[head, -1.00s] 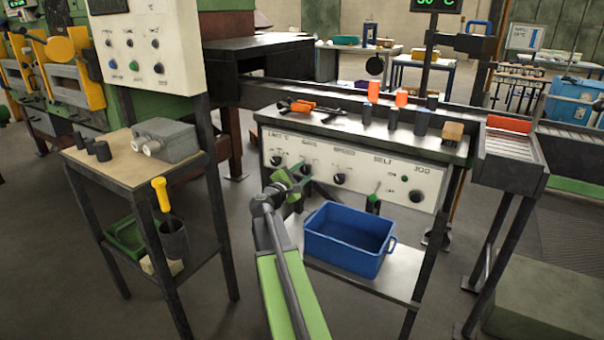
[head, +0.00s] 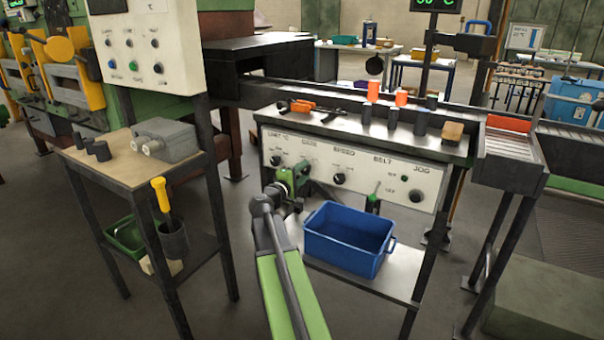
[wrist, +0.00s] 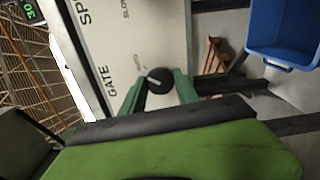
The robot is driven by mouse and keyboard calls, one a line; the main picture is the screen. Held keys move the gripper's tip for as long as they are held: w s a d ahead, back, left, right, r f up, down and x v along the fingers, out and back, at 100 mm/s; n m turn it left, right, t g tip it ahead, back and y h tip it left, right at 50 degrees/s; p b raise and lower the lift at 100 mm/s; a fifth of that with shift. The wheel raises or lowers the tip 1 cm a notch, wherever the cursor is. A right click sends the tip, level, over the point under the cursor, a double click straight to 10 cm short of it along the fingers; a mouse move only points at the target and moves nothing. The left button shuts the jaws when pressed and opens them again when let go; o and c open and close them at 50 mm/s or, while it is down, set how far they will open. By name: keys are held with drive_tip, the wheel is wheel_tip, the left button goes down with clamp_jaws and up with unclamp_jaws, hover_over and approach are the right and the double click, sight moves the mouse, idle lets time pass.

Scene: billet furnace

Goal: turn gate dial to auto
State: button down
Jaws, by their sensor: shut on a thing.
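The black gate dial (wrist: 159,80) sits on the cream panel (wrist: 163,30) beside the printed word GATE in the wrist view. A pale pointer mark shows on its face; the small position lettering near it is too blurred to read. My gripper (wrist: 158,90) has one green finger on each side of the dial and is shut on it. In the head view my gripper (head: 296,177) is against the front panel (head: 320,169) under the GATE label, and it mostly hides the dial.
The limit dial (head: 276,160) is close on the left and the speed dial (head: 339,179) on the right. A belt switch (head: 374,196) and black jog button (head: 416,196) are farther right. A blue bin (head: 349,240) stands on the shelf below.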

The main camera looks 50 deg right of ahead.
drive_tip(key=shift+d, duration=0.1)
idle(0.3)
drive_tip(key=c, duration=0.9)
unclamp_jaws()
drive_tip(key=v, duration=1.7)
drive_tip(key=shift+a, duration=0.2)
